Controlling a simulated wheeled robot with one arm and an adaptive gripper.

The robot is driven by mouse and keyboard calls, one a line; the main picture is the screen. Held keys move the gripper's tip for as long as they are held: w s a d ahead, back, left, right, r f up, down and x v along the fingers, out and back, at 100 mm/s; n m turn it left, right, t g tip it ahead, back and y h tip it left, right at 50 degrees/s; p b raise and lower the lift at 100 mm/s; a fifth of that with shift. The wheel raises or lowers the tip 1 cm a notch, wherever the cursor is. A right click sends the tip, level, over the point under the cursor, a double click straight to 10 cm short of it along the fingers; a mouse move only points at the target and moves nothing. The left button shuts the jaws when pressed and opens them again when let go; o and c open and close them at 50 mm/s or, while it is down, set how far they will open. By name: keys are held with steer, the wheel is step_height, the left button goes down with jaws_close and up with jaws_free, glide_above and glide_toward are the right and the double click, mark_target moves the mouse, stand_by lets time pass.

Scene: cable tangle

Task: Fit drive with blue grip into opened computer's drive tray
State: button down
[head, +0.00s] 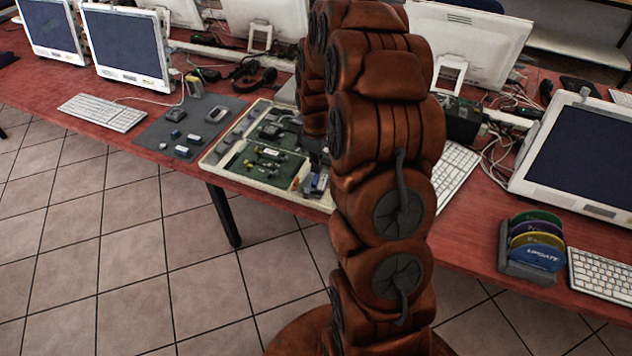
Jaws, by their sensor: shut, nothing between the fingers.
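The opened computer (216,158) is a cream case lying on the red table, its green board and parts facing up. My gripper (318,168) is a dark shape over the computer's right part, mostly hidden by my own arm. Its fingers are hard to make out; it looks shut and empty. A small light and bluish piece (314,186) shows in the case just below it; I cannot tell whether this is the drive with the blue grip. The drive tray cannot be made out and may be behind my arm.
A grey mat (160,131) left of the computer holds several small dark parts. A keyboard (102,112), headphones (252,76), monitors (128,47) and loose cables (494,150) surround the work area. A disc rack (527,268) stands at right.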

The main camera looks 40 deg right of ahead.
mark_target(316, 176)
steer(key=shift+f+b, duration=0.45)
steer(key=shift+f, duration=0.55)
steer(key=shift+r, duration=0.15)
steer(key=shift+r+p, duration=0.35)
steer(key=shift+r, duration=2.55)
